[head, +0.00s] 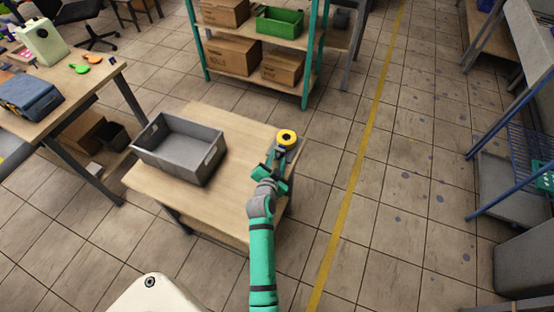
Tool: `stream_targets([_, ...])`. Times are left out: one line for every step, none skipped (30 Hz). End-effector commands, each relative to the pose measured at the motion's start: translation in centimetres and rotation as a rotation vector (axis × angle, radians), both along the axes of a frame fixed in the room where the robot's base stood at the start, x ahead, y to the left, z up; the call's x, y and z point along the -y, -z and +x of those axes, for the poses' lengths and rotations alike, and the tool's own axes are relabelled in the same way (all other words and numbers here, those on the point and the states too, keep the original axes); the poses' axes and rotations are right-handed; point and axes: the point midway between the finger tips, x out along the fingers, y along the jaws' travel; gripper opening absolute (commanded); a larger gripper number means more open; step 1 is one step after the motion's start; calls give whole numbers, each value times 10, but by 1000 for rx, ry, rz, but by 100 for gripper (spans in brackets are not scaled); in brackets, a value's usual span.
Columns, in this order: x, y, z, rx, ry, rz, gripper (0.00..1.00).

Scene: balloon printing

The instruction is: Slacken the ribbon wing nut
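A round yellow part with a dark centre (287,137) sits on a small grey fixture (291,150) at the far right corner of the low wooden table (240,125). I cannot make out a wing nut or ribbon at this size. My green arm reaches up from the bottom of the head view. My gripper (276,158) is just below and left of the yellow part, very close to it. Whether it touches is unclear. The fingertips are too small and partly hidden to show whether they are open or shut.
A grey open crate (205,176) stands on the table's left side and looks empty. A workbench (105,75) is at the left. A shelf with cardboard boxes (234,55) and a green bin (279,22) stands behind. Floor right of the table is clear.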

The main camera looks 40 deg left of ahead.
Motion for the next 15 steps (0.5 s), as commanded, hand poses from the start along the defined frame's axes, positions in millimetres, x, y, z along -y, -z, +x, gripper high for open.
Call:
stream_targets([0, 1, 1, -1, 0, -1, 30])
stream_targets([-1, 1, 1, -1, -1, 0, 30])
stream_targets([-1, 1, 1, 0, -1, -1, 30])
stream_targets([-1, 1, 1, 0, -1, -1, 30])
stream_targets([-1, 1, 1, 0, -1, -1, 30])
stream_targets([-1, 1, 1, 0, -2, -1, 30])
stream_targets([-1, 1, 1, 0, -2, -1, 30])
stream_targets([-1, 1, 1, 0, -2, -1, 30])
stream_targets([-1, 1, 1, -1, -1, 0, 23])
stream_targets([0, 1, 1, 0, 0, 0, 16])
stream_targets([0, 1, 1, 0, 0, 0, 8])
stream_targets([0, 1, 1, 0, 0, 0, 0])
stream_targets([0, 1, 1, 0, 0, 0, 0])
stream_targets([0, 1, 1, 0, 0, 0, 0])
stream_targets([0, 1, 1, 0, 0, 0, 0])
